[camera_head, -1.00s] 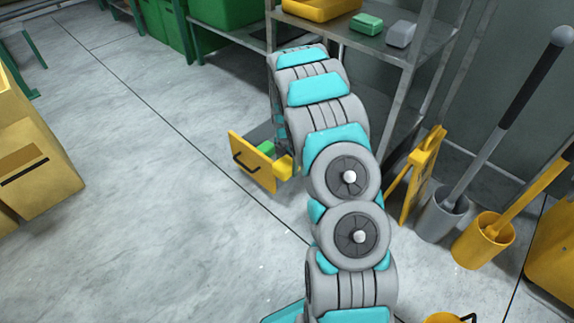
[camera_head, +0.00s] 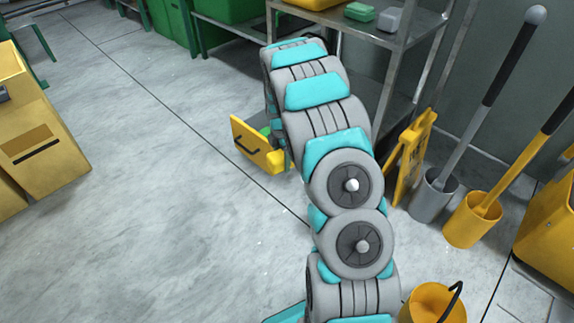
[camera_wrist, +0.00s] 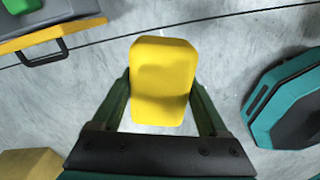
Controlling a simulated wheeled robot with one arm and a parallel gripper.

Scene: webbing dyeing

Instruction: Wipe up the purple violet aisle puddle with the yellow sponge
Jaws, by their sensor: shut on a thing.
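In the wrist view the yellow sponge (camera_wrist: 162,80) sits between the two dark green fingers of my gripper (camera_wrist: 163,98), which is shut on it. It is held over the grey floor, seen from above. In the head view a yellow block, seemingly the same sponge (camera_head: 277,160), shows at the left edge of my arm, in front of a yellow-fronted drawer (camera_head: 255,147). My gripper is hidden behind my arm there. I see no purple puddle in either view.
The drawer also shows in the wrist view (camera_wrist: 50,37). A yellow folding sign (camera_head: 410,160), a grey holder (camera_head: 433,198), a yellow holder (camera_head: 470,224) and a yellow bucket (camera_head: 432,304) stand at right. Yellow boxes (camera_head: 45,145) stand at left. Open floor (camera_head: 150,210) lies between.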

